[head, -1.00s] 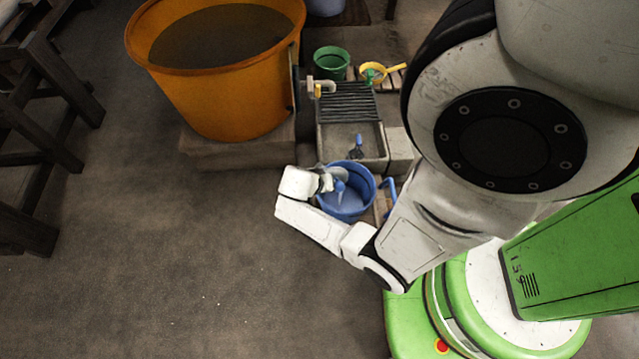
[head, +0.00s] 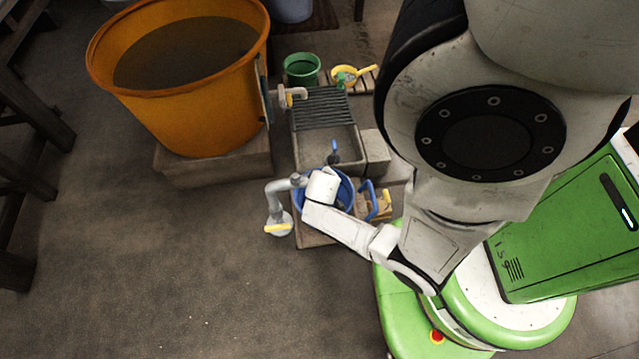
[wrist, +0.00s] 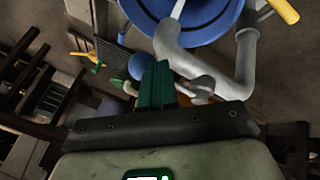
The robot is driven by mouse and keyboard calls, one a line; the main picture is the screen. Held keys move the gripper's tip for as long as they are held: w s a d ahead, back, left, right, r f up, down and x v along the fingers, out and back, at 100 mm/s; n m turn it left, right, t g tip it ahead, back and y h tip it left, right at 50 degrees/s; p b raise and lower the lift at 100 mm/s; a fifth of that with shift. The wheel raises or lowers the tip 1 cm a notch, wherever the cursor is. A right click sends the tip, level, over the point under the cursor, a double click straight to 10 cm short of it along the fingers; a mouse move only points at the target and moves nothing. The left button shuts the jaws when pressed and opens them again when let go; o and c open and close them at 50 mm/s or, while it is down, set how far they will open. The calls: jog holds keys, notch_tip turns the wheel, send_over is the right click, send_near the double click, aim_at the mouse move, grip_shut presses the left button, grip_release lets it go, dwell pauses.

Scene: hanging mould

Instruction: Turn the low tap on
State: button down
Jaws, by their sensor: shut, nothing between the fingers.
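A grey bent pipe tap (head: 272,195) stands at the left of a blue tub (head: 345,190), with a yellow lever (head: 277,228) low by its round base. In the wrist view the grey pipe (wrist: 245,65) bends at the rim of the blue tub (wrist: 200,28), and the yellow lever (wrist: 283,10) is at the top right. My gripper (wrist: 155,68) has green fingers, shut and empty, pointing towards the pipe and apart from the yellow lever. In the head view my white wrist covers part of the tub and hides the fingers.
An orange tub (head: 190,100) stands on a block at the left, with another tap (head: 292,95) at its side. A stone basin (head: 310,150), a green bucket (head: 301,68) and a yellow strainer (head: 345,76) are behind. Floor at the front left is clear.

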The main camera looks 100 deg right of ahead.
jog(key=shift+s+d, duration=0.3)
jog(key=shift+d, duration=0.25)
dwell(0.5)
